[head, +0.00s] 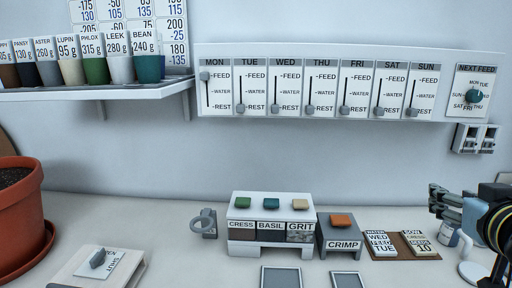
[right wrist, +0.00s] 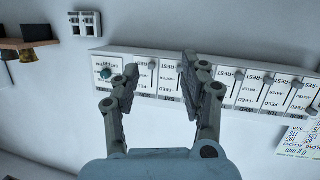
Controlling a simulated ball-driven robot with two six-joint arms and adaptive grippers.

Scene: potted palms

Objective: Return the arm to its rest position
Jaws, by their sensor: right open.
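My right gripper (head: 441,203) is at the right edge of the head view, above the right end of the table and clear of the wall panel. In the right wrist view, its two fingers (right wrist: 158,90) are spread wide with nothing between them. The weekday slider panel (head: 350,118) is on the wall; it shows upside down behind the fingers in the right wrist view (right wrist: 145,55). The MON slider (head: 205,76) is up at FEED, and the other sliders are down by REST. My left gripper is in neither view.
Two cards lie on a brown board (head: 405,238) near my right gripper. A terracotta pot (head: 22,222) stands left, below a cup shelf (head: 95,93).

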